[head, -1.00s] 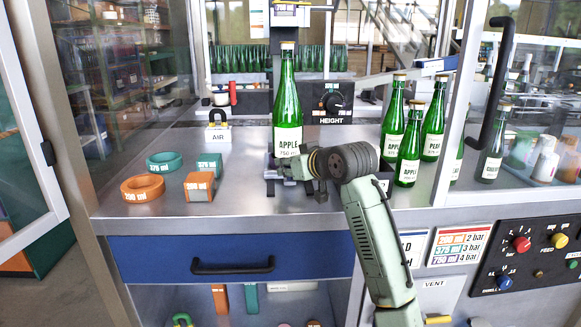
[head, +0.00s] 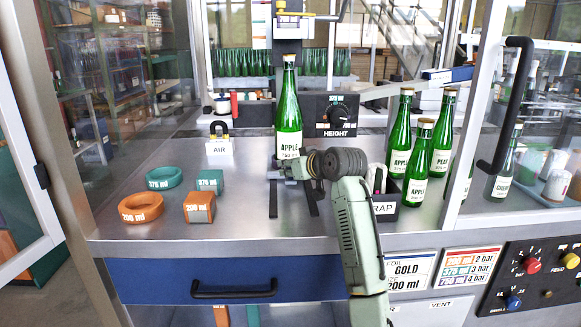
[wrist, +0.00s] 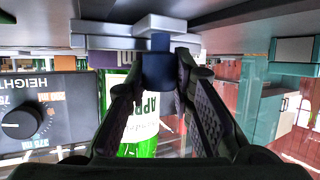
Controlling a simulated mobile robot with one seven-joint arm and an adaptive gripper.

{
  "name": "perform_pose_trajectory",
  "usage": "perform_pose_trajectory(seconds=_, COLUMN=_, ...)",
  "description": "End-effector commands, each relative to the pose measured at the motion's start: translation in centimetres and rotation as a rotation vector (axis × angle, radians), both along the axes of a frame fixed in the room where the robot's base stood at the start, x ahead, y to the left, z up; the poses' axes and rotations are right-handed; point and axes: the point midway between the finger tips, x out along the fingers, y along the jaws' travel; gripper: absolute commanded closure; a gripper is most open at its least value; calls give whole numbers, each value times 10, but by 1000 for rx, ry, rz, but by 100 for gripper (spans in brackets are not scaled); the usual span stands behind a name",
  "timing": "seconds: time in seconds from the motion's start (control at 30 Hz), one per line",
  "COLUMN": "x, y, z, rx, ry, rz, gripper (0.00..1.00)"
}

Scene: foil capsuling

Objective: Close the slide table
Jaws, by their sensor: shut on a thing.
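A green apple bottle (head: 289,112) stands upright on the slide table under the capsuling head, and the slide table itself is mostly hidden behind my gripper. Two dark rails (head: 273,199) run forward from it on the steel worktop. My gripper (head: 283,171) is at the front of the slide table, just before the bottle's foot. In the wrist view, my gripper (wrist: 160,85) is shut on a dark blue handle (wrist: 160,62) below a pale grey block (wrist: 160,24). The bottle's label (wrist: 141,118) shows behind the fingers.
The HEIGHT knob panel (head: 336,115) is right of the bottle. Several green bottles (head: 417,150) and a tray marked RAP (head: 386,212) stand to the right. Rings and blocks, such as the orange ring (head: 141,208), lie left. A blue drawer (head: 230,279) is below.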

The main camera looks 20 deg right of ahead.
Motion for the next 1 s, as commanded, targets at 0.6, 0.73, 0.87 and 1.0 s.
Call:
perform_pose_trajectory(seconds=0.6, x=0, y=0, z=0, rx=0, ry=0, rz=-1, gripper=57)
perform_pose_trajectory(seconds=0.73, x=0, y=0, z=0, rx=0, ry=0, rz=0, gripper=57)
perform_pose_trajectory(seconds=0.87, x=-1, y=0, z=0, rx=0, ry=0, rz=0, gripper=57)
perform_pose_trajectory(seconds=1.0, x=-9, y=-2, z=4, rx=1, ry=-1, rz=0, gripper=57)
